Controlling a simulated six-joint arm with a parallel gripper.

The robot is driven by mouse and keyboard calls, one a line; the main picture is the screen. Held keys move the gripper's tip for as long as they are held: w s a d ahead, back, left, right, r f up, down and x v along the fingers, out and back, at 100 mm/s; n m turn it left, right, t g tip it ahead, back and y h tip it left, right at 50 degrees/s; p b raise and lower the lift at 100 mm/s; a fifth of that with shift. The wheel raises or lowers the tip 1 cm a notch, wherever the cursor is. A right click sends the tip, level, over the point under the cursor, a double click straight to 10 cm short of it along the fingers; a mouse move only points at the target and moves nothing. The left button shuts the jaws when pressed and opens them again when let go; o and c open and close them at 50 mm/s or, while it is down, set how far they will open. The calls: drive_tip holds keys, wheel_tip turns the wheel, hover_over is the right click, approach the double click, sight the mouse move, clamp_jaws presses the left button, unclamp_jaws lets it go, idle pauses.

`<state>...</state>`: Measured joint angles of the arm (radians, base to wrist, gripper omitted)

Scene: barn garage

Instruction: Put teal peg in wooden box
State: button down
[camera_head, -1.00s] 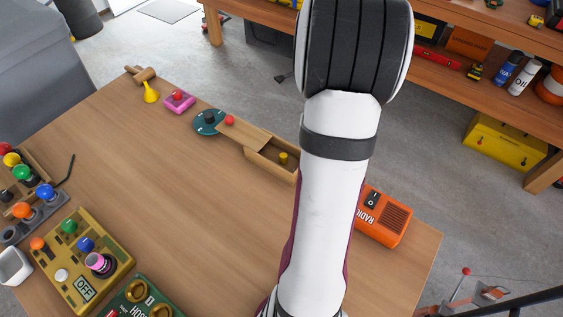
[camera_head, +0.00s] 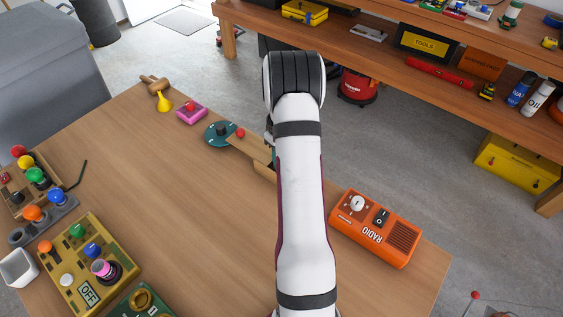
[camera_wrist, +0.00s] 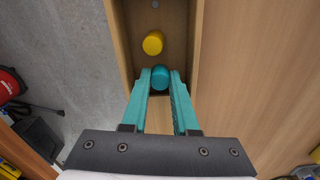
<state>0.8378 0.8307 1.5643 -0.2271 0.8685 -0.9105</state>
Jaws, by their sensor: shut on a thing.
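My gripper (camera_wrist: 161,82) has two teal fingers, shut on the teal peg (camera_wrist: 161,75), whose round top shows between the fingertips in the wrist view. The peg is over the open part of the wooden box (camera_wrist: 196,45); I cannot tell whether it touches the floor of the box. A yellow peg (camera_wrist: 153,43) stands in the box just beyond it. In the head view, the box (camera_head: 262,170) is largely hidden behind my arm. Its wooden lid with a red knob (camera_head: 240,132) lies to the left, slid partly off.
A teal disc with a dark knob (camera_head: 219,134) sits beside the lid. A pink block (camera_head: 191,113) and a yellow funnel-like piece (camera_head: 164,103) are farther left. An orange radio (camera_head: 376,228) stands right of my arm. The middle of the table is clear.

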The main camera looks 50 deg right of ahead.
drive_tip(key=shift+f, duration=0.75)
drive_tip(key=shift+f, duration=0.1)
drive_tip(key=c, duration=0.7)
unclamp_jaws()
